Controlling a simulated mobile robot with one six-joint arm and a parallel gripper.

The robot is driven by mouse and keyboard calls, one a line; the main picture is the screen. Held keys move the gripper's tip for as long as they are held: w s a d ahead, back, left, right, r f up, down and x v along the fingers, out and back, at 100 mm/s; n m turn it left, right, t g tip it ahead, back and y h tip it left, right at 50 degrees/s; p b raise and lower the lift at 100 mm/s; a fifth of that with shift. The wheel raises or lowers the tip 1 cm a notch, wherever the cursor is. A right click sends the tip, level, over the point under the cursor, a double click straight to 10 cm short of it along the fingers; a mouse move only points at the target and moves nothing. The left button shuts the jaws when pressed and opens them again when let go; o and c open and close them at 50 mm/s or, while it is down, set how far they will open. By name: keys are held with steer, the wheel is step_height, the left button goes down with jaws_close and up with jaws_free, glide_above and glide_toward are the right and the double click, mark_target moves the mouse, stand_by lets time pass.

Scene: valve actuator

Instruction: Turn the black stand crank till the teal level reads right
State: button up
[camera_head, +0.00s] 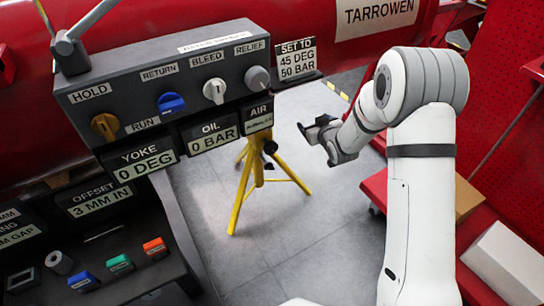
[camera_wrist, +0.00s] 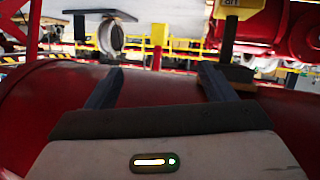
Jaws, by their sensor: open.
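A yellow tripod stand (camera_head: 242,196) stands on the grey floor in the middle of the head view, behind the dark control panel. A small black part that looks like the stand crank (camera_head: 270,147) shows near its top, by the panel's lower right corner. My gripper (camera_head: 311,128) is to the right of it and a little higher in the picture, apart from it. In the wrist view my gripper (camera_wrist: 160,82) is open, with nothing between its two fingers. I cannot make out the teal level in either view. The crank cannot be made out in the wrist view.
The control panel (camera_head: 135,84) with several knobs is left of my arm. A sign (camera_head: 296,60) reads 45 DEG, 50 BAR; displays below show 0 DEG and 0 BAR. A console (camera_head: 130,285) is lower left. A red cart with boxes (camera_head: 506,258) is at right. Floor between is clear.

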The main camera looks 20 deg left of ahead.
steer(key=s+a+f+n+y+b, duration=0.1)
steer(key=a+f+y+b, duration=0.15)
steer(key=f, duration=0.25)
steer(key=a+f+n+y+b, duration=0.1)
steer(key=a+f, duration=0.3)
steer(key=f, duration=0.2)
steer(key=y+b, duration=0.2)
steer(key=y, duration=0.1)
glide_toward(272, 150)
steer(key=shift+n, duration=0.4)
steer(key=x, duration=0.5)
steer(key=shift+d, duration=0.1)
steer(key=b+x, duration=0.2)
steer(key=x, duration=0.5)
steer(key=shift+w+a, duration=0.15)
steer(key=shift+a, duration=0.15)
steer(key=c, duration=0.9)
steer(key=shift+d+f, duration=0.15)
steer(key=shift+d, duration=0.1)
steer(key=shift+c, duration=0.4)
steer(key=shift+a+b, duration=0.15)
steer(key=shift+b, duration=0.15)
steer(key=shift+m, duration=0.3)
